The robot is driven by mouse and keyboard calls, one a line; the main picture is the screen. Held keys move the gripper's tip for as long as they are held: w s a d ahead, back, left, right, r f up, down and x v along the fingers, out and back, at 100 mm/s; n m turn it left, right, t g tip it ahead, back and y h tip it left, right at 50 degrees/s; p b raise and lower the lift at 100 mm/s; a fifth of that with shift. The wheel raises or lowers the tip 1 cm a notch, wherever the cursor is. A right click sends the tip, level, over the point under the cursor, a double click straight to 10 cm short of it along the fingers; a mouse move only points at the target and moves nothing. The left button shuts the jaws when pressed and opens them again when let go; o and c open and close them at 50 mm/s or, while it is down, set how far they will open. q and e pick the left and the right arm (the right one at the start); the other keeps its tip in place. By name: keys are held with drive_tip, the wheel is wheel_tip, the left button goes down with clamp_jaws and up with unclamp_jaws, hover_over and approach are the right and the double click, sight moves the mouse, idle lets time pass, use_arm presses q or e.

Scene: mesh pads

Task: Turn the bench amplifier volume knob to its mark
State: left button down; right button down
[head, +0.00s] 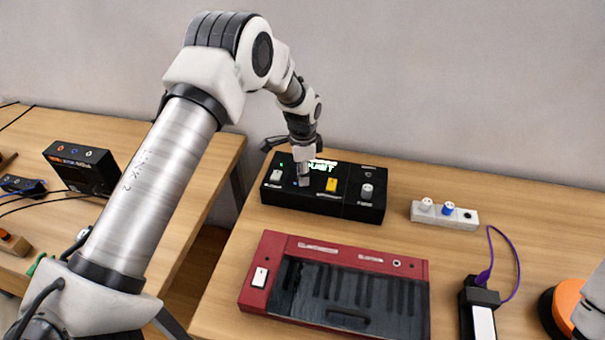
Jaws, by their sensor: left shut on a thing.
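The bench amplifier (345,203) looks to be the black box at the back of the near table, with a lit green display, a white switch, a yellow button and a grey knob at its right end. My left gripper (303,181) points down onto its top panel, left of the yellow button (331,185). It is shut on a knob there, apparently the volume knob, which the fingers mostly hide. The mark and the knob's pointer cannot be made out. My right gripper is not in view.
A red keyboard-like unit (262,268) lies in front of the amplifier. A white strip with small knobs (455,218) is to the right, with a black device and purple cable (517,265) nearer. Another black box (82,165) stands on the left table.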

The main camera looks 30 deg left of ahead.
use_arm(q)
drive_tip(key=shift+s+f+m, duration=0.2)
drive_tip(key=shift+f+m, duration=0.05)
drive_tip(key=shift+m, duration=0.75)
drive_tip(key=c, duration=1.2)
unclamp_jaws()
drive_tip(key=o, duration=0.3)
drive_tip(key=shift+w+d, duration=0.1)
drive_tip(key=shift+w, duration=0.05)
drive_tip(key=shift+r, duration=0.15)
wheel_tip(320, 180, up, 12)
drive_tip(key=shift+w+f, duration=0.1)
